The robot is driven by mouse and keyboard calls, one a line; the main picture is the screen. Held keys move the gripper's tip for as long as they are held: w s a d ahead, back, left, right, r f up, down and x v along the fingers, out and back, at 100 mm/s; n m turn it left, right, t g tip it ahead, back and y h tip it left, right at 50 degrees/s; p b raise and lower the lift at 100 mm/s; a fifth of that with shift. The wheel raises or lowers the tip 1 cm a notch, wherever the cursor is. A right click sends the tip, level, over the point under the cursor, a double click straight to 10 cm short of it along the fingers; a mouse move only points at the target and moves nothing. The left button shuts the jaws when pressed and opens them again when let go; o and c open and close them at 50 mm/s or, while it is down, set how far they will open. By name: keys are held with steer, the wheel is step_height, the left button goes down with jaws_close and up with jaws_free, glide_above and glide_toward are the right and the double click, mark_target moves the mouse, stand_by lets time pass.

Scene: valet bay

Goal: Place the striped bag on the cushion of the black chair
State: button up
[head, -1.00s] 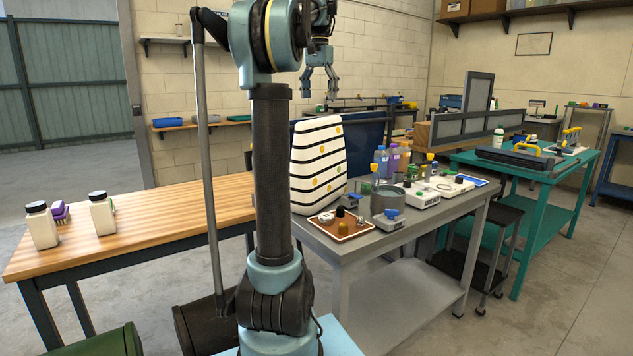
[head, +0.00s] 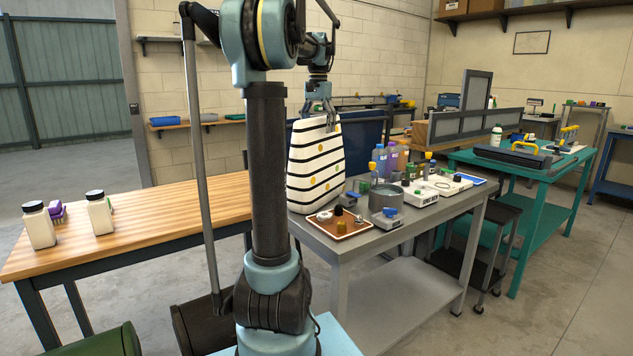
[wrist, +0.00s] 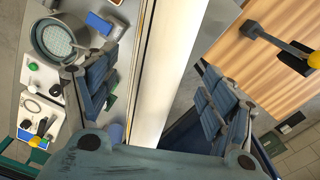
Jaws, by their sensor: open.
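The striped bag (head: 314,172), white with black stripes and yellow dots, stands upright on the grey table (head: 372,238). My gripper (head: 319,112) is at the bag's top edge, pointing down. In the wrist view the bag (wrist: 168,70) shows as a pale upright panel between the two open fingers of my gripper (wrist: 152,78), with a gap visible on the right side. Whether a finger touches it, I cannot tell. I cannot make out a black chair with a cushion; a dark stool-like frame (head: 497,213) stands at the grey table's right end.
A brown tray (head: 352,230), a grey pot (head: 385,198), bottles (head: 380,160) and small devices crowd the grey table right of the bag. A wooden table (head: 150,215) with two white jars adjoins on the left, mostly bare. A teal table (head: 555,165) stands right.

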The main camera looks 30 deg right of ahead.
mark_target(318, 139)
steer(key=shift+d+f, duration=0.1)
steer(key=shift+f, duration=2.5)
steer(key=shift+c, duration=0.6)
jaws_close()
